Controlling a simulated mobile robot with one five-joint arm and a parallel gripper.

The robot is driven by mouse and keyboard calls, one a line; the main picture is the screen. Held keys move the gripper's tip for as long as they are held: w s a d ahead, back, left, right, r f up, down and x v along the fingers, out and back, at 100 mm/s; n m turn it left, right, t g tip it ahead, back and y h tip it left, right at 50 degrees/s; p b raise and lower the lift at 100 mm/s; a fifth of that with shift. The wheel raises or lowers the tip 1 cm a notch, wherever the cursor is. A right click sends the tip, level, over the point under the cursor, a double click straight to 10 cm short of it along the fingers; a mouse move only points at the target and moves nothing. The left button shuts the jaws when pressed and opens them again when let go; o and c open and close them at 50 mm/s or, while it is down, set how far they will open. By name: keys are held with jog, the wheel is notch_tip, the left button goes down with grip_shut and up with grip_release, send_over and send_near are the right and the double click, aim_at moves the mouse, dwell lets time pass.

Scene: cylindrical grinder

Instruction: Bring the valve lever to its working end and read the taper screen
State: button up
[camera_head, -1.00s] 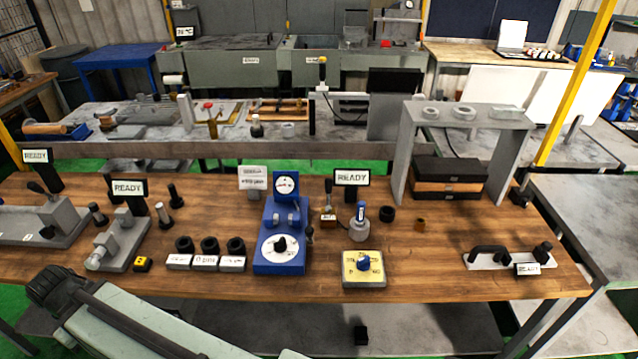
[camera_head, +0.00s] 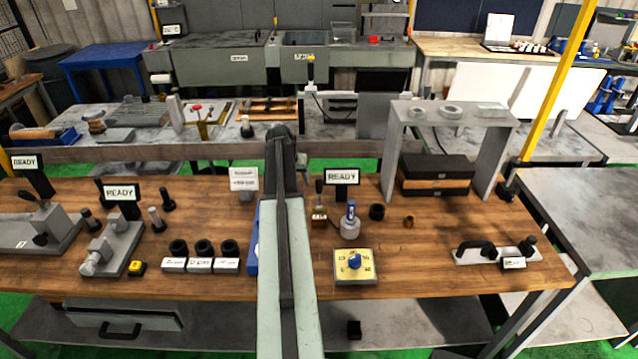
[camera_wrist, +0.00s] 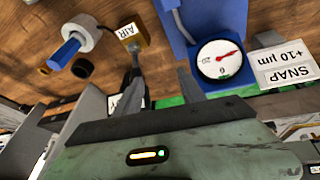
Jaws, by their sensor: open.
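The valve lever (camera_head: 319,190) is a dark stick on a small brown block on the wooden bench, just right of my arm. In the wrist view the lever (camera_wrist: 137,62) rises from the block labelled AIR (camera_wrist: 128,33), close to my left-hand fingertip; I cannot tell whether they touch. My gripper (camera_wrist: 163,88) is open, with nothing between its fingers. In the head view my arm hides it. A black screen reading READY (camera_head: 342,177) stands behind the lever; I cannot tell whether it is the taper screen. Other READY screens stand to the left (camera_head: 121,193) and far left (camera_head: 26,163).
The blue gauge stand (camera_wrist: 226,20) with its dial (camera_wrist: 220,60) is beside my gripper, mostly hidden by my arm in the head view. A blue-handled plug (camera_head: 350,223), a yellow dial box (camera_head: 355,268) and a black ring (camera_head: 377,212) are right of the lever. A grey frame (camera_head: 394,155) stands farther right.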

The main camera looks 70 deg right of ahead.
jog(key=m, duration=0.1)
send_over(317, 183)
jog(key=a, duration=0.2)
jog(key=shift+a+r, duration=0.1)
jog(key=shift+r, duration=0.1)
jog(key=shift+w+f+b, duration=0.1)
jog(key=shift+f+b, duration=0.4)
jog(key=b+x, duration=0.6)
jog(key=x, duration=0.1)
jog(key=shift+r, duration=0.2)
grip_shut()
